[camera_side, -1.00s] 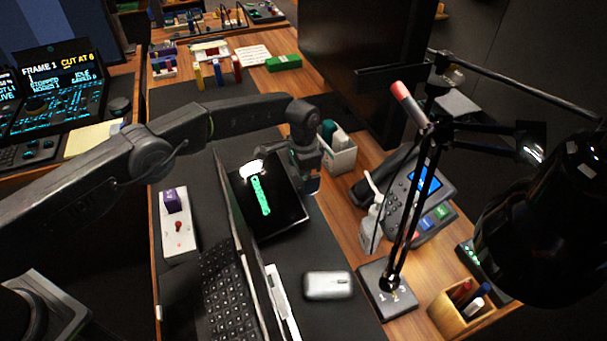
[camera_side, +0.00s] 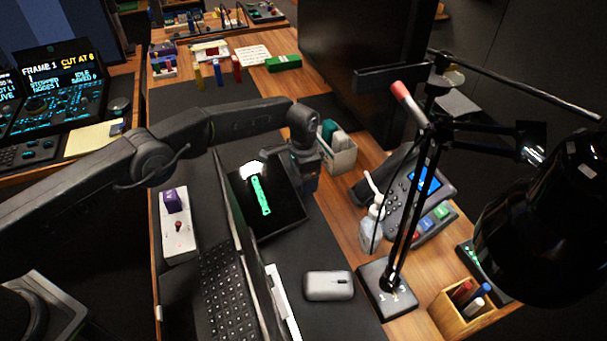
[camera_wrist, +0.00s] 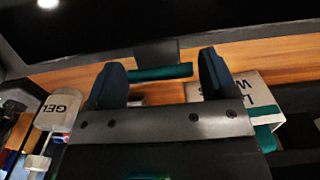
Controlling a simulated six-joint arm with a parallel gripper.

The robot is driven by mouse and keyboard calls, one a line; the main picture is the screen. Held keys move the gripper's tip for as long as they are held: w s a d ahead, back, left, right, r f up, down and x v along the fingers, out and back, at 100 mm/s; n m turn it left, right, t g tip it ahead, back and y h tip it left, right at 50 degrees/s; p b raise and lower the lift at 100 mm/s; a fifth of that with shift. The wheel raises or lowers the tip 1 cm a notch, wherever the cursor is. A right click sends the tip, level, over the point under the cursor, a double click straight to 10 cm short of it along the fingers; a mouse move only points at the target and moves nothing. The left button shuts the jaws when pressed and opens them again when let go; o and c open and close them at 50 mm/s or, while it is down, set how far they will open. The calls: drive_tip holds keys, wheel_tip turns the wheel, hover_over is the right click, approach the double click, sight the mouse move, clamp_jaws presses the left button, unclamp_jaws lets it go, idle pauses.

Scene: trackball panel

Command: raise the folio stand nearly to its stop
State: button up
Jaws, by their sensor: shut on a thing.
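The folio stand (camera_side: 285,208) is a dark slab with a bright green bar on its face, behind the laptop in the side view. It looks tilted, but its exact angle is hard to read. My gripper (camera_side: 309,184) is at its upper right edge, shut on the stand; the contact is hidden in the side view. In the wrist view my two dark fingers (camera_wrist: 160,78) stand apart on either side of a teal strip. I cannot tell whether that strip is part of the stand.
A white wipes box (camera_side: 341,158), a gel bottle (camera_side: 371,235), a phone (camera_side: 408,200) and a lamp (camera_side: 515,230) crowd the right. A red-stick panel (camera_side: 178,245) lies left.

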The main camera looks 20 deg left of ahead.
drive_tip(key=shift+c, duration=0.9)
drive_tip(key=shift+r, duration=0.1)
